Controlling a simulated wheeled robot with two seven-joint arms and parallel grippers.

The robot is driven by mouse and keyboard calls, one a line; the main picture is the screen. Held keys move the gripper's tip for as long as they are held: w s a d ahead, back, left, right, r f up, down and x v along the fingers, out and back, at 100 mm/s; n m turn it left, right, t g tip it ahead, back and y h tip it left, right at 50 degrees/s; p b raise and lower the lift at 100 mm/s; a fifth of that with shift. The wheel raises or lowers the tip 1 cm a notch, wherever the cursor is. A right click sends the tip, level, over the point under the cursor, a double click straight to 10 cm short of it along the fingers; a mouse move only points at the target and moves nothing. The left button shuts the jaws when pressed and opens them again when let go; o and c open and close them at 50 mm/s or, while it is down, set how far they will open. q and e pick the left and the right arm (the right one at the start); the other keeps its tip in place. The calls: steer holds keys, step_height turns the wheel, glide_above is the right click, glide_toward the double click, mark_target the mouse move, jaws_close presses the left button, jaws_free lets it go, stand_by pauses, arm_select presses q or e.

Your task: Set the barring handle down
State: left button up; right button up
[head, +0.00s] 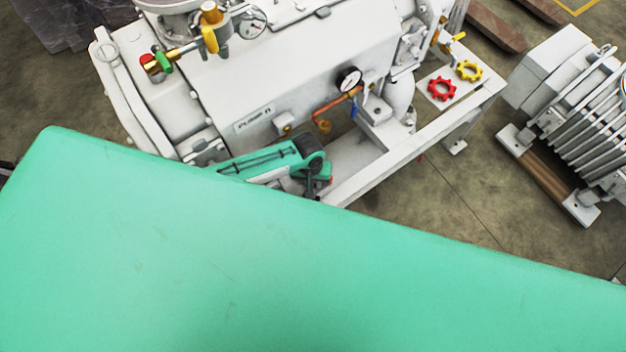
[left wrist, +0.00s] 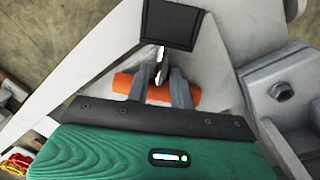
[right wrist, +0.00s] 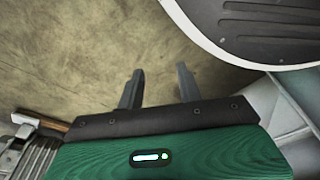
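An orange cylinder (left wrist: 125,84), which may be the grip of the barring handle, lies crosswise at the fingers of my left gripper (left wrist: 160,80) in the left wrist view. A thin metal piece (left wrist: 160,62) shows between the fingertips, below a black block (left wrist: 172,22). The fingers stand apart, but I cannot tell whether they press on anything. In the head view my left gripper (head: 322,178) is low beside the white pump unit (head: 270,75), partly hidden. My right gripper (right wrist: 160,80) is open and empty above the floor in the right wrist view. The head view does not show it.
Red (head: 441,89) and yellow (head: 469,71) handwheels sit on the white frame (head: 420,140). A ribbed motor (head: 585,110) stands at the right. Open floor (head: 470,195) lies between.

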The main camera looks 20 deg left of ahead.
arm_select(q)
steer(key=shift+o, duration=0.4)
steer(key=shift+r, duration=0.1)
